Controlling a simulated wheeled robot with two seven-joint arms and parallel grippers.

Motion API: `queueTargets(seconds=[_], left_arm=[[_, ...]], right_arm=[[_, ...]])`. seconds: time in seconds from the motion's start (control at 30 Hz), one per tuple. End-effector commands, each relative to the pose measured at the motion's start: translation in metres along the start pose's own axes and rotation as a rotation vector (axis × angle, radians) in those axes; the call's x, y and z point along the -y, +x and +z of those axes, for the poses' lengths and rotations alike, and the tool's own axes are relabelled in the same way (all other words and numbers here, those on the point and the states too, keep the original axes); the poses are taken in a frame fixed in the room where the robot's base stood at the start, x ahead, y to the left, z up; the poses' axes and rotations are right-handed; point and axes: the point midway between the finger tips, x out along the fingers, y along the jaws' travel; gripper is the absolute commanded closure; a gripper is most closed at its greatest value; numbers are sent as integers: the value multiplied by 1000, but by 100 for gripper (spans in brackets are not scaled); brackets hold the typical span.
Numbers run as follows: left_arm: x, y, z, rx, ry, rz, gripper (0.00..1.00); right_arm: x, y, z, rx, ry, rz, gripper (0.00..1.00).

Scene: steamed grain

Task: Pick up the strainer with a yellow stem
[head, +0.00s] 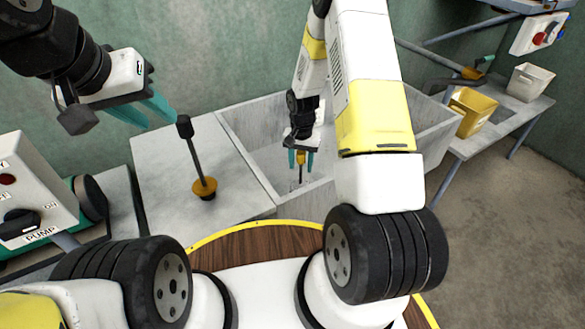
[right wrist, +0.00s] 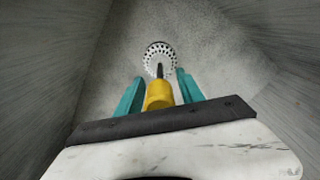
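The strainer with the yellow stem (right wrist: 158,97) is in the sink basin. Its round white perforated head (right wrist: 160,57) shows beyond the stem in the right wrist view. My right gripper (head: 300,158) reaches down into the basin, its teal fingers on either side of the stem. The fingers look open, with small gaps beside the stem; firm contact is not visible. The stem also shows between them in the head view (head: 301,159). My left gripper (head: 150,110) is open and empty, above the counter at the left.
A black-handled plunger-like tool with an orange base (head: 204,187) stands on the grey counter (head: 165,160). Basin walls (head: 245,150) surround my right gripper. A pump control box (head: 35,190) is at left. Yellow (head: 473,110) and white (head: 529,82) bins stand on the right table.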

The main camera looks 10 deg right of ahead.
Motion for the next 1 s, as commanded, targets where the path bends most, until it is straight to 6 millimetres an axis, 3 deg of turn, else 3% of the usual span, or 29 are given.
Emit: queueTargets(seconds=[0.03, 0.2, 1.0], left_arm=[[0, 0, 0, 0, 0, 0, 64], [0, 0, 0, 0, 0, 0, 64], [0, 0, 0, 0, 0, 0, 64]], right_arm=[[0, 0, 0, 0, 0, 0, 67], [0, 0, 0, 0, 0, 0, 100], [0, 0, 0, 0, 0, 0, 100]])
